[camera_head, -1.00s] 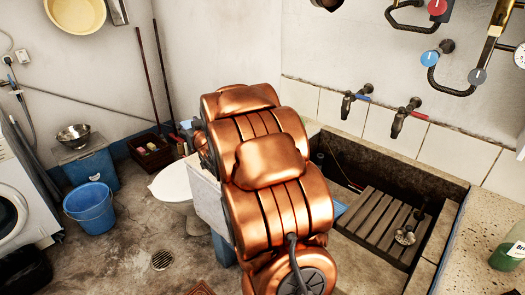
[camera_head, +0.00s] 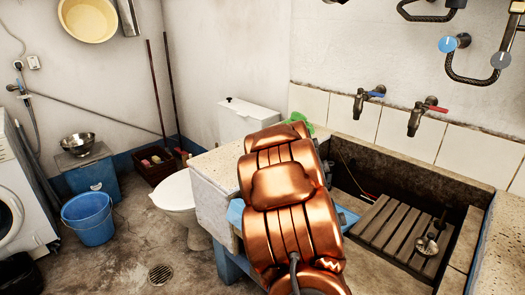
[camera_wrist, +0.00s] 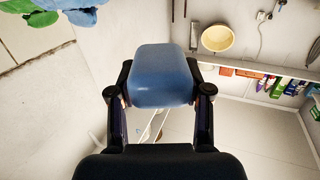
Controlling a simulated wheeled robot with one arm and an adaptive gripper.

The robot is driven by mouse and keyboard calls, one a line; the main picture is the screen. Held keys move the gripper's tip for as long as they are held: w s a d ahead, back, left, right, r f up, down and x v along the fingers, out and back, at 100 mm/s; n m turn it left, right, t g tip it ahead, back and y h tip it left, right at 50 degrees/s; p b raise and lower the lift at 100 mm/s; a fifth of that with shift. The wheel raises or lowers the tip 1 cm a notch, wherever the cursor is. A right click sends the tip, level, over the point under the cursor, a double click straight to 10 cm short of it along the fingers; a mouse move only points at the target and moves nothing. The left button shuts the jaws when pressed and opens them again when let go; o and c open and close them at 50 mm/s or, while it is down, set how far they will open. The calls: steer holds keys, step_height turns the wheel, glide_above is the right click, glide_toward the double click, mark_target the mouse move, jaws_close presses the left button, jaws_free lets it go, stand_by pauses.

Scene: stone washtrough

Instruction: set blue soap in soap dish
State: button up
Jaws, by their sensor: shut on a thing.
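The blue soap (camera_wrist: 164,75), a rounded light-blue block, is between the two dark fingers of my gripper (camera_wrist: 160,92) in the wrist view. The fingers are shut on its sides. In the head view my copper arm hides the soap and most of the gripper. A green thing (camera_head: 302,120) shows behind the arm at the back of the stone counter. Green pieces (camera_wrist: 42,18) also show at the top left of the wrist view, beside a blue piece (camera_wrist: 82,16). I cannot tell which of these, if any, is the soap dish.
The stone trough (camera_head: 468,236) with a slatted wooden rack (camera_head: 392,226) lies right of my arm, below two taps (camera_head: 416,118). A counter (camera_head: 213,167) is left of the arm. A toilet (camera_head: 176,195) and blue bucket (camera_head: 88,216) stand farther left.

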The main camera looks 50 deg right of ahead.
steer(key=w+d, duration=0.2)
steer(key=d, duration=0.1)
steer(key=w+d, duration=0.6)
steer(key=shift+w+f, duration=0.1)
steer(key=shift+f, duration=0.3)
steer(key=shift+w+d+f, duration=0.15)
steer(key=shift+w+d, duration=0.1)
steer(key=shift+w, duration=0.05)
steer(key=shift+f, duration=1.75)
steer(key=shift+f, duration=0.2)
steer(key=o, duration=1.2)
